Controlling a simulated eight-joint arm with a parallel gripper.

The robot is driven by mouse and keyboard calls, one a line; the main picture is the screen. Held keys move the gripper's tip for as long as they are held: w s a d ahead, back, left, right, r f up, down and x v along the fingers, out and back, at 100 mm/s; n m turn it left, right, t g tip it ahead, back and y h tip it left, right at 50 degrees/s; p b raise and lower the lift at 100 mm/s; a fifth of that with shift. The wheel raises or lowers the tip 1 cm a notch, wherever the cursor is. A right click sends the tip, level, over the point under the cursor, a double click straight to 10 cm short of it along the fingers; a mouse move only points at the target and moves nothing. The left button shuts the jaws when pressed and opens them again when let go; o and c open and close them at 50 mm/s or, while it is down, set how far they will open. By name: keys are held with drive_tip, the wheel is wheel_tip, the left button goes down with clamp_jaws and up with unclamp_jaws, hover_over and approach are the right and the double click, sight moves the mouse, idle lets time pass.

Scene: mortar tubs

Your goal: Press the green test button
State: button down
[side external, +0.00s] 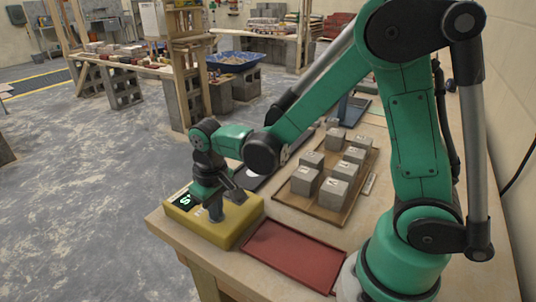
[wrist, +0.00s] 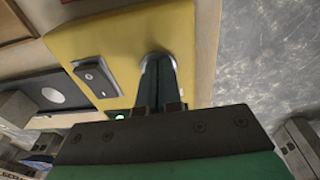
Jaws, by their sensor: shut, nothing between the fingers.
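A yellow control box (side external: 228,236) sits at the near left corner of the bench; it also fills the upper middle of the wrist view (wrist: 118,40). My gripper (side external: 215,216) is shut and empty, pointing down at the box's top face. In the wrist view, the fingertips of my gripper (wrist: 157,60) lie over a pale round spot on the box, and hide its middle. I cannot tell whether they touch it. No green button face shows clearly. A small green glow (wrist: 120,117) shows beside the fingers. A dark display (side external: 184,201) on the box shows a green sign.
A dark rocker switch (wrist: 95,76) is on the box next to my fingers. A red tray (side external: 293,256) lies right of the box. A wooden tray (side external: 318,211) with several grey blocks (side external: 305,181) stands behind it.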

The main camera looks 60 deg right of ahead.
sight(224, 222)
drive_tip(key=shift+f, duration=0.2)
wheel_tip(224, 222, up, 14)
drive_tip(key=s, duration=0.1)
drive_tip(key=shift+s+a+r, duration=0.15)
drive_tip(key=shift+a+r, duration=0.05)
drive_tip(key=shift+a, duration=0.15)
idle(0.7)
drive_tip(key=s+d+f+t, duration=0.3)
drive_tip(key=s+f+t, duration=0.1)
drive_tip(key=t, duration=0.2)
drive_tip(key=shift+s, duration=0.2)
drive_tip(key=shift+d, duration=0.1)
